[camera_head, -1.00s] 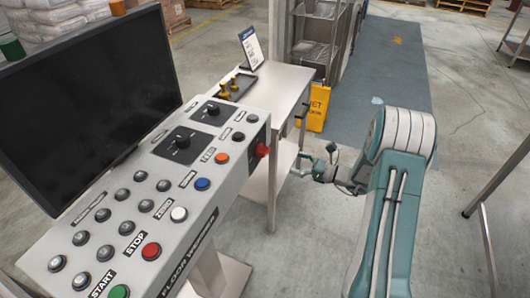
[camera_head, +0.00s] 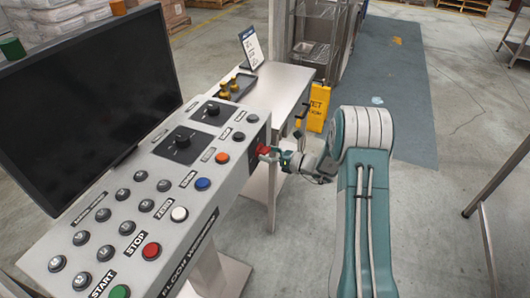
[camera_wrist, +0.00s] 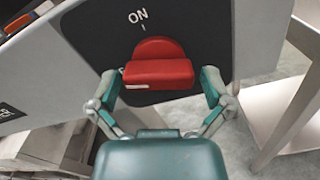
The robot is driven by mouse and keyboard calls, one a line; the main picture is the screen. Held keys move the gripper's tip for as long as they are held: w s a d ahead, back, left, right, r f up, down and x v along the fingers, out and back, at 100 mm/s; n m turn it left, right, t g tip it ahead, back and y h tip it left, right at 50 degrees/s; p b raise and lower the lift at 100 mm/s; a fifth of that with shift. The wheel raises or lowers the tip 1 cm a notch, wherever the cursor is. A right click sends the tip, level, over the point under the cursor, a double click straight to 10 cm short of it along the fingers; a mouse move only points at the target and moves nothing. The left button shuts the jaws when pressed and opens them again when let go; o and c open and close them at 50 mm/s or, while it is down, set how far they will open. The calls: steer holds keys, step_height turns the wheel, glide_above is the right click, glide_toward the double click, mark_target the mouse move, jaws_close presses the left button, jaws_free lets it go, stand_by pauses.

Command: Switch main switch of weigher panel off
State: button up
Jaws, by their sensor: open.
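The weigher panel (camera_head: 150,215) is a grey sloped console with several buttons. Its main switch is a red rotary knob (camera_head: 263,150) on the right end face. In the wrist view the red knob (camera_wrist: 157,66) sits on a black plate (camera_wrist: 205,35), its handle bar lying across, below a white "ON" mark and tick. My gripper (camera_head: 268,155) is at the knob. In the wrist view my gripper (camera_wrist: 160,80) is open, with one finger on each side of the handle bar. I cannot tell whether the fingers touch it.
A black monitor (camera_head: 85,100) stands behind the console at left. A steel side table (camera_head: 280,88) with a sign (camera_head: 251,47) and a black tray (camera_head: 240,86) stands beyond the panel. A yellow wet-floor sign (camera_head: 318,105) is near it.

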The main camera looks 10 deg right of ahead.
steer(key=shift+w+a, duration=0.15)
steer(key=shift+a, duration=0.05)
steer(key=shift+c, duration=0.3)
steer(key=c, duration=0.9)
steer(key=shift+o, duration=0.2)
steer(key=shift+n, duration=1.9)
